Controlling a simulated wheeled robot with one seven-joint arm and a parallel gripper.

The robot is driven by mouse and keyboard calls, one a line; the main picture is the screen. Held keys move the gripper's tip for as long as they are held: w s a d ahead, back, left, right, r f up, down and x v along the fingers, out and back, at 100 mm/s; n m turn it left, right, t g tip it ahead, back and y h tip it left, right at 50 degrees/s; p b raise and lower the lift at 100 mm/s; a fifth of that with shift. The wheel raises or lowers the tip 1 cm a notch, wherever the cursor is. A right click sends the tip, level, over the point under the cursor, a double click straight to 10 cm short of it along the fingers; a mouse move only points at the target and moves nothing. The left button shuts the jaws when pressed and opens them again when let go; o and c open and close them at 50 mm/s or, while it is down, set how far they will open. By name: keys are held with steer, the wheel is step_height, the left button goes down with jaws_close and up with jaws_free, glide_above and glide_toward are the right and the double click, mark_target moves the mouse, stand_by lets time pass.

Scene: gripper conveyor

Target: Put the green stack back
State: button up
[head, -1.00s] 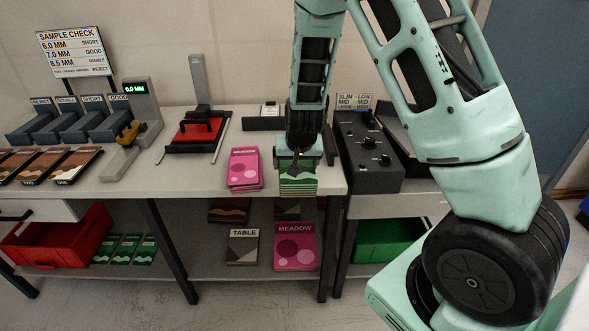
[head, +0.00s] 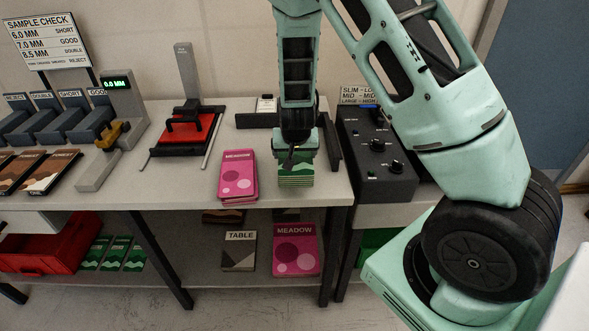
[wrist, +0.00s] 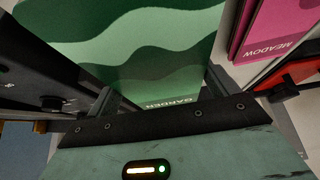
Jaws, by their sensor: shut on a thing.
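The green stack (head: 297,171) of wavy-patterned booklets is on the right part of the table top in the head view, below my gripper (head: 296,157). My gripper is shut on the stack. In the wrist view the top green cover (wrist: 140,50), marked GARDEN, fills the upper middle between the fingers (wrist: 160,95). My gripper hides part of the stack in the head view. I cannot tell whether its underside touches the table.
A pink MEADOW stack (head: 237,176) lies just left of the green one. A black control box (head: 376,155) stands to the right. A red press (head: 190,130) is further left. On the lower shelf are TABLE (head: 240,250) and MEADOW (head: 296,250) booklets.

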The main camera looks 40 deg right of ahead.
steer(key=shift+f, duration=2.9)
